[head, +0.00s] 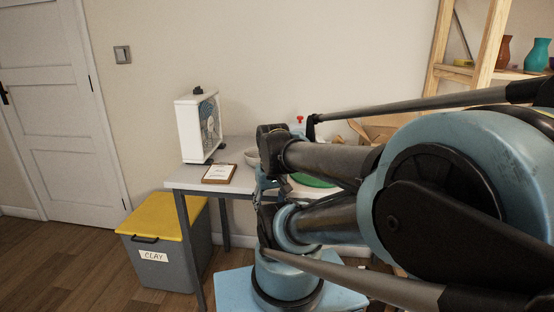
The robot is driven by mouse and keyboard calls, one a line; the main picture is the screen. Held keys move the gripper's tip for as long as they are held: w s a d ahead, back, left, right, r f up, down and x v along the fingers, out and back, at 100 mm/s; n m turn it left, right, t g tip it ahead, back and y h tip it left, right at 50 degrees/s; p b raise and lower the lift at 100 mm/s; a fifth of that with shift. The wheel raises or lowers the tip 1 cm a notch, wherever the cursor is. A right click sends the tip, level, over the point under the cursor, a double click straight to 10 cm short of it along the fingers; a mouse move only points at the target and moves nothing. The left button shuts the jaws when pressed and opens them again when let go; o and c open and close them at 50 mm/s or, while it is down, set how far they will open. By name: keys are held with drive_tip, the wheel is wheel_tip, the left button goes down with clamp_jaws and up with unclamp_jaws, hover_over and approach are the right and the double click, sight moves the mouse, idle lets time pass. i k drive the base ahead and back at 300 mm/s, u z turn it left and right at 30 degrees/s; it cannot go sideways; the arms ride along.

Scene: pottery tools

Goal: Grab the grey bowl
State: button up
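A pale grey bowl (251,157) stands on the table (236,148), right of the clipboard. Its right side is hidden behind my arm. My arm fills the right half of the head view and reaches over the table. The end of my arm, with my gripper (263,188), is at the table's front part, near the bowl in the picture. The fingers are small, dark and partly covered by arm links, so I cannot tell whether they are open or shut, or whether they touch the bowl.
A white box fan (190,132) and a clipboard (219,174) are on the table's left part. A green round thing (316,181) and a red-topped item (300,121) show behind my arm. A grey clay bin (160,262) with a yellow lid stands left. A wooden shelf (485,45) holds vases.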

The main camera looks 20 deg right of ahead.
sight(259, 159)
drive_tip(key=z, duration=0.05)
drive_tip(key=k, duration=1)
drive_tip(key=u, duration=0.85)
drive_tip(key=i, duration=0.4)
drive_tip(key=u, duration=0.1)
